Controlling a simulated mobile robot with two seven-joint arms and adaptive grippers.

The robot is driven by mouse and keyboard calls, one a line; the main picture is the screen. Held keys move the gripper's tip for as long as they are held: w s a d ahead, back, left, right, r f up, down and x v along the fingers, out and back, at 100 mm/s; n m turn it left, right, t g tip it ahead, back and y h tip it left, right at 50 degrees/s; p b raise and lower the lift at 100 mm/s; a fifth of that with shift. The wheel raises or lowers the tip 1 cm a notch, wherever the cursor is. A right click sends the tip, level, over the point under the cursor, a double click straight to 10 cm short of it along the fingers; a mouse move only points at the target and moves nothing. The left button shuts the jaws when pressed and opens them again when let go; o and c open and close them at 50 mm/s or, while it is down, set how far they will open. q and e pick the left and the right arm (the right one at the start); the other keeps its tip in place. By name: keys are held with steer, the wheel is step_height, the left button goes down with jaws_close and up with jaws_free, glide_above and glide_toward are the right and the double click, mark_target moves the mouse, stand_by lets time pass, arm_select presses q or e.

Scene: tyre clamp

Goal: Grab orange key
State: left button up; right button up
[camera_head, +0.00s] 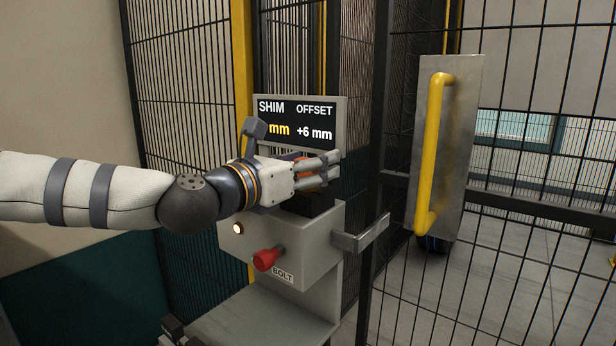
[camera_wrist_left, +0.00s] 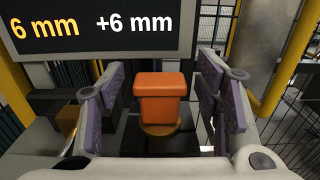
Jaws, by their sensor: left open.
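The orange key (camera_wrist_left: 158,100) is a block with a wider top, standing upright on a round brass-coloured base in the left wrist view. In the head view only slivers of orange show behind my fingers. My left gripper (camera_head: 331,168) is at the top of the grey control box (camera_head: 290,235), reaching in from the left. In the left wrist view its open fingers (camera_wrist_left: 160,88) stand on either side of the key, with a visible gap on both sides. The key's lower part is partly hidden. My right gripper does not show.
A sign reading SHIM OFFSET (camera_head: 318,112) stands just behind the gripper. A red knob (camera_head: 266,259) above a BOLT label and a lit button (camera_head: 238,228) are on the box front. Mesh fencing and a yellow-handled panel (camera_head: 462,150) stand to the right.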

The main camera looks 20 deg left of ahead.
arm_select(q)
steer(key=c, duration=1.3)
